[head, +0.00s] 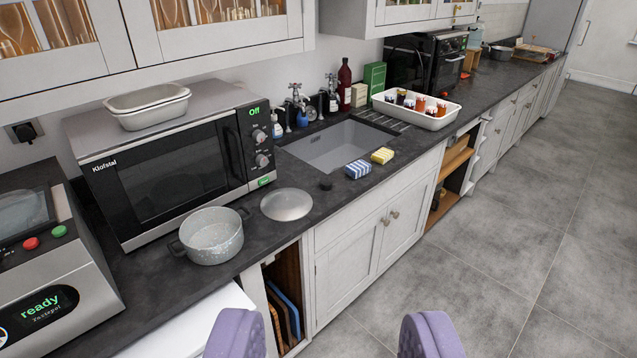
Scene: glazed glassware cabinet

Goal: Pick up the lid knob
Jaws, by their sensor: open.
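A small dark round piece (326,183), which looks like the lid knob, sits on the dark countertop by the sink's front edge. It is apart from the flat silver lid (286,204), which lies to its left with no knob visible on it. A grey speckled pot (211,237) with dark handles stands uncovered left of the lid. My gripper (333,336) shows two purple fingers, wide apart and empty, at the bottom of the view. It is in front of the counter, apart from the knob.
A microwave (170,170) stands behind the pot and lid. The sink (335,147) is behind the knob. A blue-striped sponge (358,169) and a yellow sponge (382,155) lie to its right. Glazed wall cabinets (200,25) hang above. The floor (500,270) is clear on the right.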

